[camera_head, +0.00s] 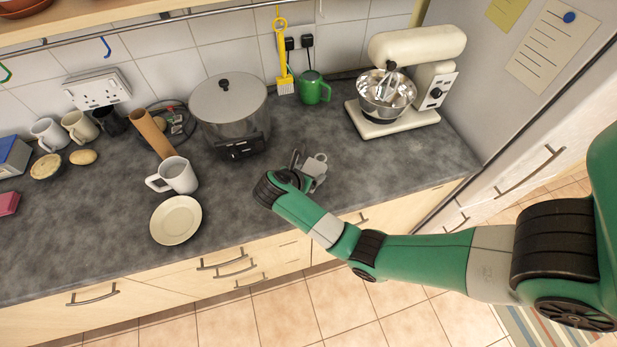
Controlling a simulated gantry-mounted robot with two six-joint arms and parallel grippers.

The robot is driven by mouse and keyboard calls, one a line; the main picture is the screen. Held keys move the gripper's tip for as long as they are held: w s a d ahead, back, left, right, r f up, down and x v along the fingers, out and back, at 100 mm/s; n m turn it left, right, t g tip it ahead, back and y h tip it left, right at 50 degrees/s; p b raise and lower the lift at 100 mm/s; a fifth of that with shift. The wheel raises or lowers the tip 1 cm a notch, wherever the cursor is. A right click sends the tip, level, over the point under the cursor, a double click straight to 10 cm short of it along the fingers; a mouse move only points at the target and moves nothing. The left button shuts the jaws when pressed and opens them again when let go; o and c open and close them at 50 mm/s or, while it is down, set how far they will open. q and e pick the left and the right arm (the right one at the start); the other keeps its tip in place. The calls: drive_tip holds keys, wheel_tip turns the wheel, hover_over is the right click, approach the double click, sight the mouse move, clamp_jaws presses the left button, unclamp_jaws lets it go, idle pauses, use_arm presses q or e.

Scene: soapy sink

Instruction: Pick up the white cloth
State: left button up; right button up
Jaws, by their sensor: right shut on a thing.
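My right arm reaches in from the right, over the front of the grey worktop. Its gripper (302,164) is low over the worktop, in front of the gap between the pot and the green mug. It is shut on a small pale grey-white thing (318,169). That thing is partly hidden by the gripper and too small to tell whether it is cloth. No clearly recognisable white cloth shows elsewhere. My left gripper is not in view.
A white mug (178,176) and a cream plate (176,220) are on the left. A green mug (313,87) and a stand mixer (408,75) are at the back. The worktop (410,155) before the mixer is clear.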

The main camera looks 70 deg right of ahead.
drive_tip(key=s+a+r+p, duration=0.6)
drive_tip(key=s+r+p, duration=0.3)
drive_tip(key=s, duration=0.3)
drive_tip(key=shift+a+p, duration=0.3)
drive_tip(key=shift+p, duration=0.6)
